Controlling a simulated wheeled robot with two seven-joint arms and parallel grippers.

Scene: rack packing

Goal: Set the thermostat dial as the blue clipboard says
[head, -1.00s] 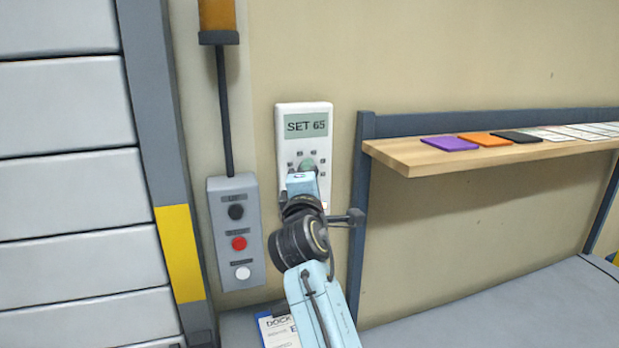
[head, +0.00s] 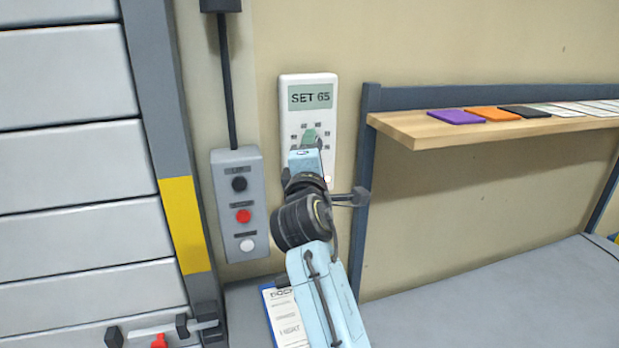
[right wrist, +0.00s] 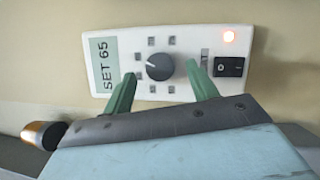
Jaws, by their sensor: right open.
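The white thermostat (head: 328,125) is on the wall, its display reading SET 65 (head: 311,97). In the head view my right gripper (head: 309,137) is in front of the thermostat's lower half. My left gripper is out of view.
A grey button box (head: 235,205) with black, red and white buttons is left of the thermostat. A wooden shelf (head: 420,130) with coloured cards projects at right. A slatted door (head: 65,165) is at left.

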